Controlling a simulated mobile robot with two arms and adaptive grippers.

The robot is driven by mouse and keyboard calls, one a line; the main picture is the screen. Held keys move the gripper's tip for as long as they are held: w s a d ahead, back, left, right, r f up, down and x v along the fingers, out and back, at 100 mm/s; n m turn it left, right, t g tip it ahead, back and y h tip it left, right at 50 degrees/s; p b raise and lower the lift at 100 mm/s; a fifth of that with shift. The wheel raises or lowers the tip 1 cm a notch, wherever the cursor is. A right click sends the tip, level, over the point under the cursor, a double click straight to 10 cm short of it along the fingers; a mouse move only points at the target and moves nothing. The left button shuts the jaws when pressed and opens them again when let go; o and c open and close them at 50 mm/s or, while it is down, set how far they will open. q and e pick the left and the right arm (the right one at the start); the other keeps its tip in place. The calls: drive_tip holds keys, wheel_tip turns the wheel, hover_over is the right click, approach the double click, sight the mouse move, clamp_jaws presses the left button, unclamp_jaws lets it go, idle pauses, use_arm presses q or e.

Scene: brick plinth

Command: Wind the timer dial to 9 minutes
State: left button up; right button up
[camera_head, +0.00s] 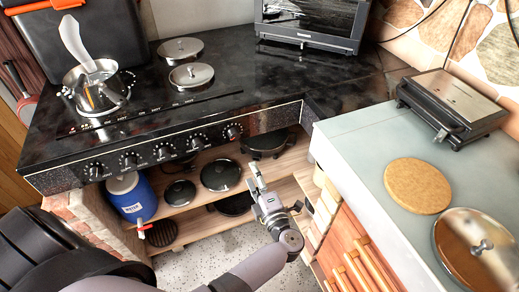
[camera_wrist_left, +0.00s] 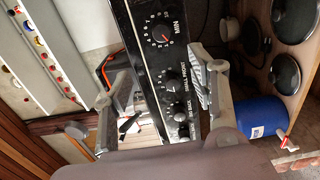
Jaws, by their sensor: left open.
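The timer dial (camera_wrist_left: 162,32) is a black knob with a red mark, marked MIN, on the black control panel near the top of the left wrist view. Its exact reading is too small to tell. A row of similar dials (camera_head: 162,152) runs along the stove's front panel in the head view; which one is the timer is unclear there. My left gripper (camera_head: 256,180) is open and empty in front of the lower shelf, below the panel's right end. In the left wrist view its fingers (camera_wrist_left: 158,88) frame the panel without touching the timer dial. My right gripper is not in view.
Pans and a blue jug (camera_head: 131,194) stand on the shelves under the black stove top (camera_head: 225,75). A pot (camera_head: 96,88) with a utensil stands on top. At right, a pale counter (camera_head: 365,137) holds a grill, a cork mat (camera_head: 417,186) and a lid.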

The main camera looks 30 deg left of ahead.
use_arm(q)
drive_tip(key=x, duration=0.2)
drive_tip(key=p, duration=0.1)
approach(235, 137)
drive_tip(key=x, duration=0.5)
drive_tip(key=shift+w+r, duration=0.1)
drive_tip(key=shift+w, duration=0.05)
drive_tip(key=x, duration=0.3)
drive_tip(key=shift+w+a, duration=0.15)
drive_tip(key=shift+a, duration=0.05)
drive_tip(key=shift+w+a, duration=0.3)
drive_tip(key=shift+a, duration=0.05)
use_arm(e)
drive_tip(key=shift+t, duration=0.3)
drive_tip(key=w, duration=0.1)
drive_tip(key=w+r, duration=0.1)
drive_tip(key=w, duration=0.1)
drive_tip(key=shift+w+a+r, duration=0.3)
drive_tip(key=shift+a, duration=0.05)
use_arm(q)
drive_tip(key=shift+c, duration=0.5)
drive_tip(key=c, duration=1.1)
drive_tip(key=shift+o, duration=0.2)
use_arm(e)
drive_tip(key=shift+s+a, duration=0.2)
